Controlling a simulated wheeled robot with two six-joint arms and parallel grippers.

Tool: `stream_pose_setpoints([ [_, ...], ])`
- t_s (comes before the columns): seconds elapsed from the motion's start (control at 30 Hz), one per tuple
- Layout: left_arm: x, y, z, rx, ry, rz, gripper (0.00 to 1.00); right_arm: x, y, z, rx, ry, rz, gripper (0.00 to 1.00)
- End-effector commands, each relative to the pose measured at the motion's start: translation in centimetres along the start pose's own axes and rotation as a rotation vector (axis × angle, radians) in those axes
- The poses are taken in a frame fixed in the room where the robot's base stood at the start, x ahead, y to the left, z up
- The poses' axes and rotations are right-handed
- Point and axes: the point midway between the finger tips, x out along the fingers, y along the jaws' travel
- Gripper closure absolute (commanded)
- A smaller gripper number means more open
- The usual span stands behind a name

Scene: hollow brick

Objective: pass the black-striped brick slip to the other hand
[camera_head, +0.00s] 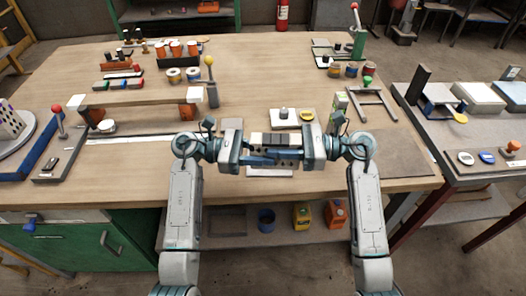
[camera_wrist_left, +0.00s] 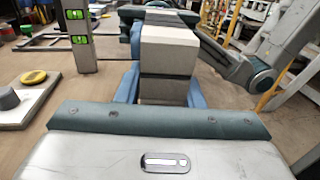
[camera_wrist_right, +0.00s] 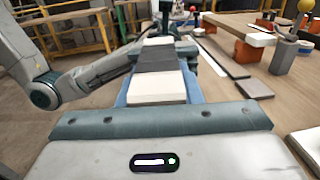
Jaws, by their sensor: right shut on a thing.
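The black-striped brick slip (camera_head: 275,139) is pale with dark bands. It is held level above the front of the workbench, between my two facing grippers. My right gripper (camera_head: 292,152) is shut on its right end; in the right wrist view the slip (camera_wrist_right: 157,88) runs away from the palm between blue fingers. My left gripper (camera_head: 262,157) reaches in from the left with its fingers around the other end. In the left wrist view the slip (camera_wrist_left: 168,50) lies between its parted fingers; contact there is hard to tell. The finger tips are partly hidden.
A white board (camera_head: 293,117) with a grey knob and a yellow disc lies just behind the grippers. A level with green vials (camera_wrist_left: 78,40) stands near it. A wooden plank (camera_head: 130,98) on brick supports is at the left. A second bench (camera_head: 425,140) stands right.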

Motion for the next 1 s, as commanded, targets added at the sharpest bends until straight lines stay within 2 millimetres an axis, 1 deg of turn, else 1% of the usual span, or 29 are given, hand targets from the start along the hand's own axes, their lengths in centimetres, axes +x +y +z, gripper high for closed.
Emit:
stream_pose_setpoints([
  [0.07,0.0,0.2,0.0,0.0,0.001,0.005,0.96,0.1,0.3,0.1,0.001,-0.003,0.011,0.98],
  [0.1,0.0,0.2,0.1,0.001,0.001,0.005,0.99,0.1,0.3,0.1,0.0,-0.003,0.012,0.6],
  [0.2,0.0,0.2,0.1,0.001,0.0,0.004,0.98,0.1,0.3,0.1,0.001,-0.002,0.011,0.42],
  [0.47,0.0,0.1,0.1,0.001,0.0,0.003,0.98,0.0,0.2,0.0,0.001,-0.001,0.009,0.42],
  [0.57,0.0,0.1,0.1,0.001,0.0,0.003,0.98,-0.4,0.2,0.0,0.001,0.0,0.008,0.42],
  [0.67,0.0,0.1,0.1,0.001,0.0,0.003,0.98,-1.4,0.2,-0.1,0.001,0.002,0.007,0.42],
  [0.77,0.0,0.1,0.1,0.001,0.0,0.003,0.98,-3.0,0.2,-0.1,0.001,0.004,0.006,0.42],
  [1.0,0.0,0.1,0.1,0.001,0.0,0.003,0.98,-7.8,0.1,-0.2,0.002,0.004,0.007,0.42],
])
